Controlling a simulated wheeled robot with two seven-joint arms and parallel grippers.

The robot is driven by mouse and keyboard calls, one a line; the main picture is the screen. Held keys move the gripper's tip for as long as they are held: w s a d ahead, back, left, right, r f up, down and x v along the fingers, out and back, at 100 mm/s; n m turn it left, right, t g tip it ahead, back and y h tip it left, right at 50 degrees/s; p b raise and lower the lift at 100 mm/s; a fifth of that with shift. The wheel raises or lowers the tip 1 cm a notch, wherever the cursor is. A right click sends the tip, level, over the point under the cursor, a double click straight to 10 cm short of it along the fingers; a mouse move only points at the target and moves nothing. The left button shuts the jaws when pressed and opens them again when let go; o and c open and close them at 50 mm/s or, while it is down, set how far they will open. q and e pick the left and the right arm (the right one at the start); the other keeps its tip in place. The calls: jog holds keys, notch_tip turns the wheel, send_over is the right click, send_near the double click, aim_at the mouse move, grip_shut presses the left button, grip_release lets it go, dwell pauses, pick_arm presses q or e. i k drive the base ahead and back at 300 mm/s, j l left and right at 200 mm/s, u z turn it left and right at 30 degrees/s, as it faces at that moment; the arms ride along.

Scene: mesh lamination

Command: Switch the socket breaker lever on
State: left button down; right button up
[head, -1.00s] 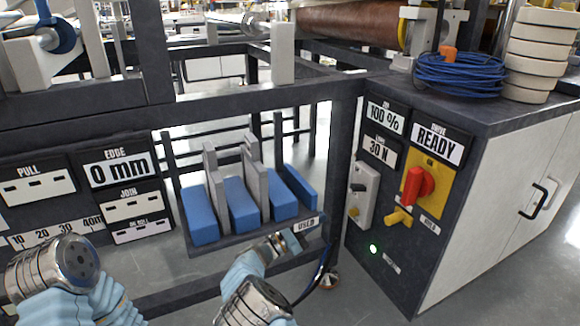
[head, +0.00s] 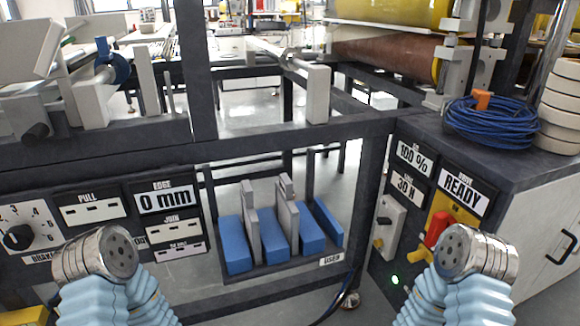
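A pale grey socket box (head: 396,228) is mounted on the dark side panel of the right-hand cabinet. A small black lever (head: 383,220) and a yellow part (head: 379,243) show on it. I cannot tell from this distance whether the lever is on or off. A green light (head: 395,281) glows below the box. My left arm's metal end shows at the lower left and my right arm's at the lower right. The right arm covers part of the cabinet panel. Neither gripper's fingers are visible.
A red switch (head: 438,228) on a yellow plate sits right of the socket box, under a READY display (head: 463,191). A rack of blue blocks (head: 281,234) stands left of the cabinet. A coiled blue cable (head: 492,125) lies on top. Open floor shows in front.

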aim_at(383, 221)
jog(key=k+l+u, duration=0.2)
jog(key=l, duration=0.35)
jog(key=k+l+u, duration=0.2)
jog(key=k+l, duration=0.2)
jog(key=l, duration=0.15)
jog(key=k+l+u, duration=0.15)
jog(key=k+l, duration=0.15)
jog(key=l, duration=0.15)
